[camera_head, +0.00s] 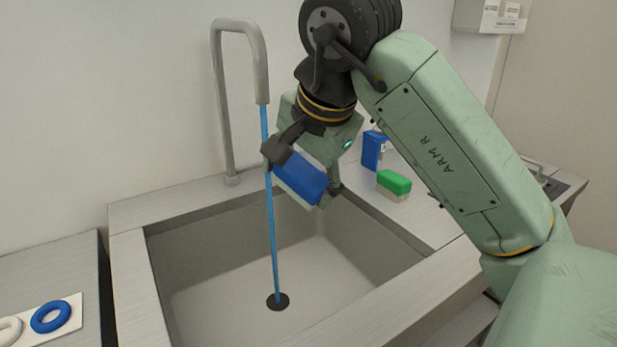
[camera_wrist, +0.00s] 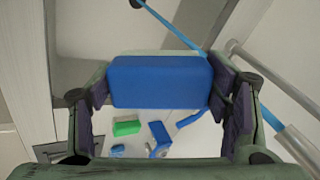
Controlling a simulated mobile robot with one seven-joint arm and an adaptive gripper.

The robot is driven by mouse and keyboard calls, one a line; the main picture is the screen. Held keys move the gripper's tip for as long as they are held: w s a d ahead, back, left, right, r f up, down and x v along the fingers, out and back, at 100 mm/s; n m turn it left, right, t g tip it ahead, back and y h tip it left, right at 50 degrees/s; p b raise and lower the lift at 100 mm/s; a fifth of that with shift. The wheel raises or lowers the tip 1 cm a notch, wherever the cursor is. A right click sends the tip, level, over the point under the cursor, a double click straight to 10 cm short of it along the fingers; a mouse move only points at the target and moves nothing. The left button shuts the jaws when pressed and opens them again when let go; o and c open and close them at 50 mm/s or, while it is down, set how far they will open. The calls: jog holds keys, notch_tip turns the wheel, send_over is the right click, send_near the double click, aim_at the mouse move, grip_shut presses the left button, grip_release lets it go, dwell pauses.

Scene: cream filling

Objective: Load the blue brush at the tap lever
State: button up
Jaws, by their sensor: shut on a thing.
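My gripper (camera_head: 304,172) is shut on the blue brush (camera_head: 300,180), a blue block with a pale underside, and holds it tilted above the sink. The brush also shows between both fingers in the wrist view (camera_wrist: 160,82). The grey tap (camera_head: 222,90) stands at the back of the sink, its spout bent downward. A thin blue stream (camera_head: 272,230) runs from the spout to the drain. It passes close by the brush's left end; I cannot tell whether they touch. I cannot make out the tap lever in either view.
The sink basin (camera_head: 190,290) is empty apart from the dark drain (camera_head: 278,301). A green-topped block (camera_head: 394,183) and a blue container (camera_head: 373,150) stand on the right counter. A white board (camera_head: 68,310) with a blue ring (camera_head: 51,316) and a pale ring lies at the left.

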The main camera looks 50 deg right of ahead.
aim_at(308, 185)
jog(key=w+d+f+p, duration=0.1)
jog(key=w+d+f, duration=0.1)
jog(key=w, duration=0.6)
jog(key=shift+w+d, duration=0.4)
jog(key=shift+d, duration=0.3)
jog(key=shift+s, duration=0.1)
jog(key=shift+s+a+b, duration=0.4)
jog(key=shift+s+a, duration=0.1)
jog(key=shift+s, duration=0.7)
jog(key=shift+s+a+b, duration=0.4)
jog(key=shift+s+a, duration=0.05)
jog(key=shift+s, duration=0.8)
jog(key=shift+s+a+b, duration=0.4)
jog(key=shift+s+a, duration=0.1)
jog(key=shift+s, duration=0.7)
jog(key=shift+r, duration=0.1)
jog(key=shift+s+a+r+p, duration=0.3)
jog(key=shift+s+r, duration=0.35)
jog(key=shift+s, duration=0.05)
jog(key=shift+s+a+r+p, duration=0.25)
jog(key=shift+s+r+p, duration=0.1)
jog(key=shift+s+r, duration=0.35)
jog(key=shift+s+a+r+p, duration=0.3)
jog(key=shift+s+r, duration=0.25)
jog(key=shift+s, duration=0.2)
jog(key=shift+s+r, duration=0.1)
jog(key=shift+s, duration=0.1)
